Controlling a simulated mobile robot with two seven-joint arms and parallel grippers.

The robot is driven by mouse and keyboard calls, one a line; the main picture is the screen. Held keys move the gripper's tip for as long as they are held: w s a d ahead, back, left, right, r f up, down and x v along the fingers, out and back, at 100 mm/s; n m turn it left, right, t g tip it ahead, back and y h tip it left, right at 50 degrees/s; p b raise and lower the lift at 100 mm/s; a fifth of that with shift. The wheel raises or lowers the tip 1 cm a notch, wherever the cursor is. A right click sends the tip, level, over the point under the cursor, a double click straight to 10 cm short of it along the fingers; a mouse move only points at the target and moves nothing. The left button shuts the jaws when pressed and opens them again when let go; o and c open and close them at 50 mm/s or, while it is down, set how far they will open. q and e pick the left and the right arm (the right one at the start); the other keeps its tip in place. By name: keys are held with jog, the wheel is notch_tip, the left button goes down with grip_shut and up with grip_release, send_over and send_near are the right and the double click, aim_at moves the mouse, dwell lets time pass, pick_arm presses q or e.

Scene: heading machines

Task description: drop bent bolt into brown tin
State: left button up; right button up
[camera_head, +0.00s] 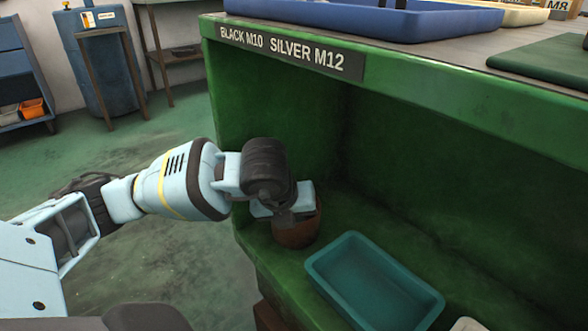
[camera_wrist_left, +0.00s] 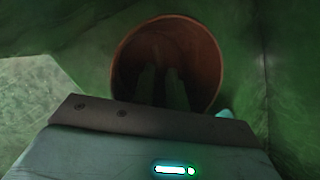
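The brown tin (camera_head: 297,232) stands on the green shelf inside the bench, left of a teal tray. My left gripper (camera_head: 288,218) is at the tin's mouth, with its fingers pointing down into it. In the left wrist view the round rim of the tin (camera_wrist_left: 213,62) is straight ahead. Dark finger shapes (camera_wrist_left: 163,84) show faintly inside its shadowed opening. No bent bolt can be made out in either view. My right gripper is not in view.
The teal tray (camera_head: 372,283) lies just right of the tin and looks empty. The green bench top (camera_head: 430,95) overhangs the shelf, with a blue tray (camera_head: 390,20) on top. A pale object (camera_head: 467,325) is partly visible at the bottom edge. Open floor lies to the left.

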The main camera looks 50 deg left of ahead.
pick_arm(q)
jog(key=shift+r, duration=0.25)
jog(key=p+v, duration=0.5)
jog(key=v, duration=0.7)
jog(key=shift+r, duration=0.4)
